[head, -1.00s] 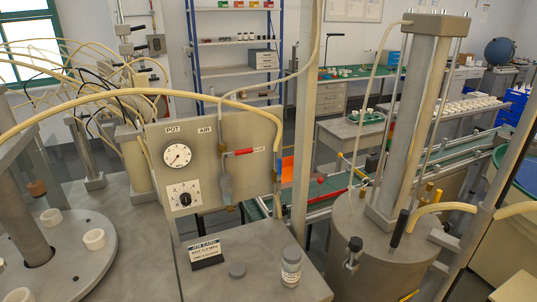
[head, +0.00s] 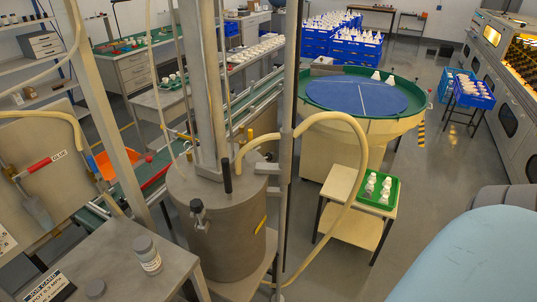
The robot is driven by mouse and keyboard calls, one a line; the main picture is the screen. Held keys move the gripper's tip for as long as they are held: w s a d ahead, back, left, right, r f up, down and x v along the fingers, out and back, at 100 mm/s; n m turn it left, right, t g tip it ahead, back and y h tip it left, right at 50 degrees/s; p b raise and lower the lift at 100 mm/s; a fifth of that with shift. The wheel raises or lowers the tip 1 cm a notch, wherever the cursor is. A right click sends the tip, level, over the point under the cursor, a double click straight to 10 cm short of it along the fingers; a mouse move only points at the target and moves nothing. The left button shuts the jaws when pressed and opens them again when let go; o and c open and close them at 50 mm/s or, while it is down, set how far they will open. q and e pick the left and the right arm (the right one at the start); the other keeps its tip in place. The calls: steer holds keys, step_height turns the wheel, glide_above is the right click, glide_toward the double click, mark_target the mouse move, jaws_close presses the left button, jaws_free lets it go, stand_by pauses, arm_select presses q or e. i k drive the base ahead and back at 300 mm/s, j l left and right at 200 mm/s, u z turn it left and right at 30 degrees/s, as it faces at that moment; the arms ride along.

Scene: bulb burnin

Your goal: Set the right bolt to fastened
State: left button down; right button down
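The grey metal pot (head: 225,250) stands left of centre in the head view, with a column rising from its lid. A black-knobbed bolt (head: 197,208) is at the front left of its rim. A black upright handle (head: 227,177) stands at the lid's front, further right. A metal lug (head: 267,168) sticks out at the right of the rim, near the pale hose. I cannot tell whether the right bolt is fastened or loose. Neither gripper is in view; a light blue rounded part, probably of my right arm, fills the lower right corner.
A vertical post (head: 289,130) and pale hose (head: 350,180) stand right of the pot. Beyond is a side table with a green tray (head: 377,188) of white bottles, and a round blue-topped table (head: 357,95). A metal bench with a jar (head: 147,255) is at left. Floor at centre right is clear.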

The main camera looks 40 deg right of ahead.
mark_target(270, 156)
steer(key=l+u, duration=0.1)
steer(key=l, duration=0.55)
steer(key=k+l, duration=0.15)
steer(key=l, duration=0.5)
steer(key=k+l+u, duration=0.15)
steer(key=l, duration=0.5)
steer(key=k+l+u, duration=0.1)
steer(key=l, duration=0.55)
steer(key=k+l, duration=0.15)
steer(key=l, duration=0.5)
steer(key=k+l+u, duration=0.15)
steer(key=l, duration=0.45)
steer(key=k+l+u, duration=0.1)
steer(key=l, duration=0.55)
steer(key=k+l, duration=0.25)
steer(key=l, duration=0.35)
steer(key=u, duration=0.05)
